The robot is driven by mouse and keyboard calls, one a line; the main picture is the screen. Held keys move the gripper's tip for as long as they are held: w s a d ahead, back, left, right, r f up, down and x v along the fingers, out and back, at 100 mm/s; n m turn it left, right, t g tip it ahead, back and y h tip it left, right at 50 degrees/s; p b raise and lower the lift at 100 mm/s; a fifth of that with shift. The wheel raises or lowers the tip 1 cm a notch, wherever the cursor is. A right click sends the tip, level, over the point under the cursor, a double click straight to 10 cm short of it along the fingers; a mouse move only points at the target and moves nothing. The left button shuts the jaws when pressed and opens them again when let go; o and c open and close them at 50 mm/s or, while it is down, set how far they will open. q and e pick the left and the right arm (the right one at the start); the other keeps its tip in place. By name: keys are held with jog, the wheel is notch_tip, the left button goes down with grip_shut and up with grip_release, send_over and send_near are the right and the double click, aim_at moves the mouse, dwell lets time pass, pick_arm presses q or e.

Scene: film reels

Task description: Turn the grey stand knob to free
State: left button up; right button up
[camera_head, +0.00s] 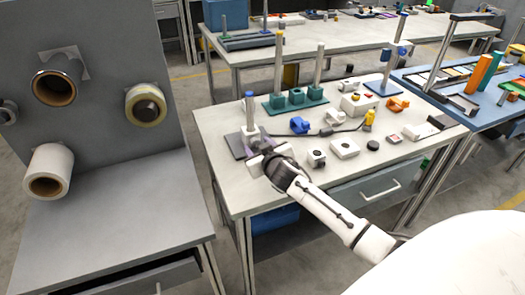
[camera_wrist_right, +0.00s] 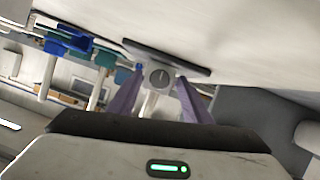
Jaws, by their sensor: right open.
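The grey stand has a dark base plate (camera_head: 235,147) and an upright post with a blue top (camera_head: 250,96), at the table's left front. Its round grey knob (camera_wrist_right: 161,75) shows in the right wrist view, with a dark marker line running roughly up and down in that picture. My right gripper (camera_head: 258,146) is at the stand in the head view and partly hides it; the knob cannot be made out there. In the wrist view the purple fingers of the right gripper (camera_wrist_right: 160,82) are open, one on each side of the knob. Whether they touch it I cannot tell. My left gripper is not in view.
A teal stand (camera_head: 297,98) with two tall posts is behind. A blue part (camera_head: 299,125), a white box (camera_head: 357,103) and several small blocks lie to the right. A grey panel (camera_head: 105,110) with rolls stands at left.

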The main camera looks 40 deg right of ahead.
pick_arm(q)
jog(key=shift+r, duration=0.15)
pick_arm(e)
jog(key=v, duration=0.9)
jog(key=shift+s+r, duration=0.1)
jog(key=shift+s, duration=0.05)
